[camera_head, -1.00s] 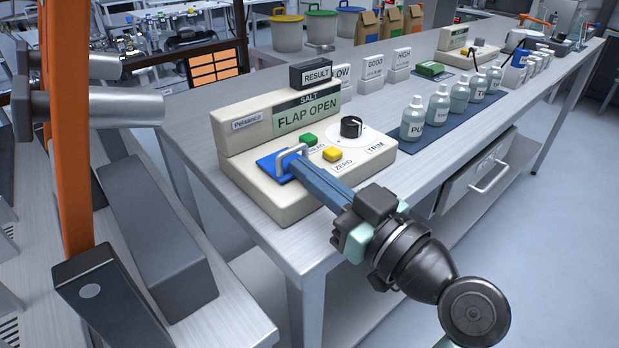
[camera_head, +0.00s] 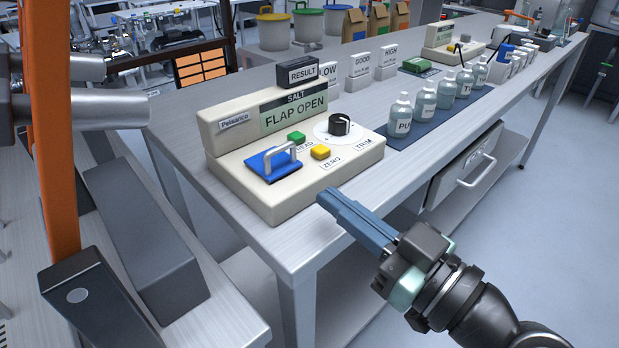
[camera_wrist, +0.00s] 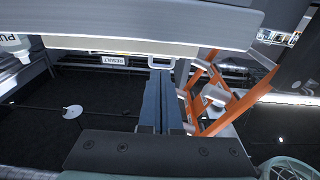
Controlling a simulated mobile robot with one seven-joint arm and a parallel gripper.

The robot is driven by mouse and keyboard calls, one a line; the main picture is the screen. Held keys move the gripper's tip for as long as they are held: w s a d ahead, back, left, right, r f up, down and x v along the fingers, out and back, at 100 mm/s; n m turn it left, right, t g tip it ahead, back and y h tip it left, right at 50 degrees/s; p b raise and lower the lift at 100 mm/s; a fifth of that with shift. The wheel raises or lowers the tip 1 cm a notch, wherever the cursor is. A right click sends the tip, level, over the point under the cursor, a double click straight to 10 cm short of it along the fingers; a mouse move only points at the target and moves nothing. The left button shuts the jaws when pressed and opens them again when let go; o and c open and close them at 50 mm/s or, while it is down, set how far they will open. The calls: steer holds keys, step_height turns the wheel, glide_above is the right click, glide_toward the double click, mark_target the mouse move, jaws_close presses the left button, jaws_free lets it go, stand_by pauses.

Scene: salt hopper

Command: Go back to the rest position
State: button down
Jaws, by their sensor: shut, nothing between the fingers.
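My gripper (camera_head: 328,200) is shut and empty, its blue-grey fingers held together off the front edge of the bench. It is to the right of and apart from the salt hopper device (camera_head: 238,192), a cream box whose display (camera_head: 293,107) reads FLAP OPEN.
Several labelled bottles (camera_head: 425,100) stand on a dark mat to the right of the device. A partly open drawer (camera_head: 470,170) juts from the bench (camera_head: 385,172) front. LOW, GOOD and HIGH signs stand behind. The floor (camera_head: 560,230) at right is clear.

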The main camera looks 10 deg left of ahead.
steer(key=v, duration=0.6)
steer(key=w+a+r+m+t+h, duration=0.1)
steer(key=w+r+m+t+h, duration=0.25)
steer(key=r, duration=0.35)
steer(key=w+a+r+m+t+h, duration=0.1)
steer(key=w+r+m+t+h, duration=0.1)
steer(key=w+r+t+h, duration=0.4)
steer(key=s+a+r+m+t+h+p, duration=0.1)
steer(key=s+r+m+t+h, duration=0.15)
steer(key=s+r, duration=0.55)
steer(key=s+r+m+t+h+p, duration=0.25)
steer(key=s+r+t, duration=0.2)
steer(key=r, duration=0.75)
step_height(320, 180, up, 26)
steer(key=p, duration=2.5)
steer(key=shift+g, duration=0.35)
steer(key=shift+f+h, duration=0.1)
steer(key=shift+h, duration=0.15)
